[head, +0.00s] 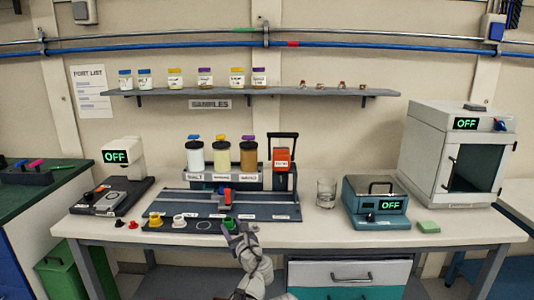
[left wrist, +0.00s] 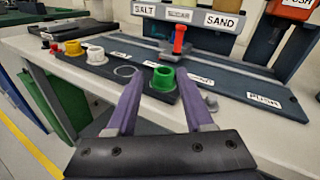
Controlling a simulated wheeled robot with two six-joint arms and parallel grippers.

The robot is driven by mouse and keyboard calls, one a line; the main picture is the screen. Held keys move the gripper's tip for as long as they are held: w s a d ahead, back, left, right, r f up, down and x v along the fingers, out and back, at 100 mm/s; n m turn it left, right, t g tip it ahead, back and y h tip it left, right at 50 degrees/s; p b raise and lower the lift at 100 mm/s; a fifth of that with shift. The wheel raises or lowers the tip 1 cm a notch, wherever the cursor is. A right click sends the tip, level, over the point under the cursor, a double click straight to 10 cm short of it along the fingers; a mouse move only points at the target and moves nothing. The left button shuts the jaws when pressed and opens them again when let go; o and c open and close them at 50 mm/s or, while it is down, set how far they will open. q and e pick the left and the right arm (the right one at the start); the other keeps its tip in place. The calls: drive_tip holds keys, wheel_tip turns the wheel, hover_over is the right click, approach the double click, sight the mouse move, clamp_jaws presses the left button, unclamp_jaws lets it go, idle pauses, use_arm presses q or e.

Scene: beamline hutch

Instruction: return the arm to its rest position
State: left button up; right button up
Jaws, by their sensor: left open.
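My left gripper (head: 240,233) reaches up from the bottom of the head view to the front edge of the bench. In the left wrist view its two purple fingers (left wrist: 158,80) are spread open. A green funnel-like cup (left wrist: 162,83) stands upright on a dark strip just beyond and between the fingertips. I cannot tell whether a finger touches it. The green cup also shows in the head view (head: 229,223), just above the gripper. Nothing is seen gripped. My right gripper is not in view.
White (head: 179,221) and yellow (head: 155,219) cups stand left on the strip. Behind is a dark board with a red-handled slider (head: 227,195) and jars (head: 221,155).

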use_arm(q)
drive_tip(key=s+a+f+n+g+y, duration=0.1)
drive_tip(key=s+a+f+n+g, duration=0.35)
drive_tip(key=a+f+n, duration=0.35)
drive_tip(key=s+a+f+n+g+h, duration=0.1)
drive_tip(key=s+f+n+g+h, duration=0.1)
drive_tip(key=s+f+n+g, duration=0.45)
drive_tip(key=s+a+f+n+g+h, duration=0.1)
drive_tip(key=s+f+n+h, duration=0.25)
drive_tip(key=s+n, duration=0.55)
drive_tip(key=s+d+f+n+g+h, duration=0.15)
drive_tip(key=s+d+g, duration=0.25)
drive_tip(key=s+d, duration=0.95)
wheel_tip(320, 180, up, 15)
drive_tip(key=w+d+p, duration=0.1)
drive_tip(key=p, duration=1.4)
drive_tip(key=shift+w+d+f, duration=0.2)
drive_tip(key=shift+d, duration=0.05)
drive_tip(key=shift+c, duration=0.3)
